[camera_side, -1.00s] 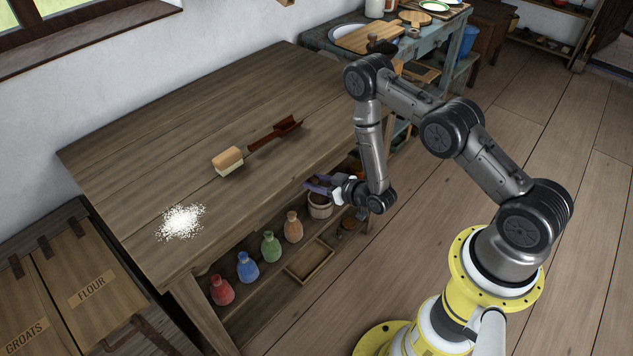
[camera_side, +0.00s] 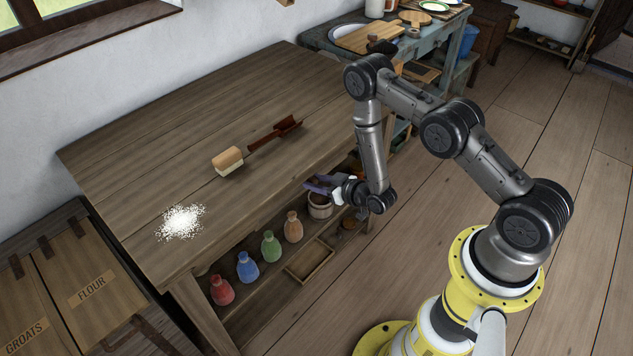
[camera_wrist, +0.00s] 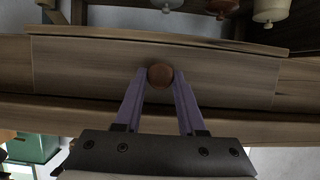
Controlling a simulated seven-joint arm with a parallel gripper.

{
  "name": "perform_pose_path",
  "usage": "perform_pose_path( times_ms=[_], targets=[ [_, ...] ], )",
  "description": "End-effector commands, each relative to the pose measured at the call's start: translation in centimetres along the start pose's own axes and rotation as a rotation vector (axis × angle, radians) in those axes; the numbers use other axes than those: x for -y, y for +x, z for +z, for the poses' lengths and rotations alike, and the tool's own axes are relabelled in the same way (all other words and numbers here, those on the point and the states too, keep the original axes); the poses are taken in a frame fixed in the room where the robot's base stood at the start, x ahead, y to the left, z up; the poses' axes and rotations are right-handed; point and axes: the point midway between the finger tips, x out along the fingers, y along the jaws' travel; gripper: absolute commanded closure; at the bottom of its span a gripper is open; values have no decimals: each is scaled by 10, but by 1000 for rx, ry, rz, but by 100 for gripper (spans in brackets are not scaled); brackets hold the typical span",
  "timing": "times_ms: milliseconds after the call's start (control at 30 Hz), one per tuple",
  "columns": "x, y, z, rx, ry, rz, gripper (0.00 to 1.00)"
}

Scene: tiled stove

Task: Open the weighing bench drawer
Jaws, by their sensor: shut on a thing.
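The weighing bench (camera_side: 200,110) has a brown plank top. In the wrist view its drawer front (camera_wrist: 85,72) is a plain wooden panel with a round brown knob (camera_wrist: 160,75). My gripper (camera_wrist: 160,84) has purple fingers, one on each side of the knob, shut on it. The drawer front looks about level with the wood around it. In the side view my gripper (camera_side: 318,187) is at the bench's front edge, just below the top; the drawer and the knob are hidden there by the top and my wrist.
The lower shelf holds several coloured bottles (camera_side: 270,246), a wooden tray (camera_side: 309,262) and a pot (camera_side: 320,205). Open floor (camera_side: 420,260) lies in front of the bench.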

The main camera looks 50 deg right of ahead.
Motion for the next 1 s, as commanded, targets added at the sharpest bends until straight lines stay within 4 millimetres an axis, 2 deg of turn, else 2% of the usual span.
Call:
perform_pose_path(
  times_ms=[233, 367, 567, 1000],
  targets=[
    [-1, -1, 0, -1, 0, 2, 100],
    [-1, -9, 4, 1, 1, 2, 100],
    [-1, -36, 15, 2, 1, 3, 100],
    [-1, -108, 44, 2, 1, 4, 100]
  ],
)
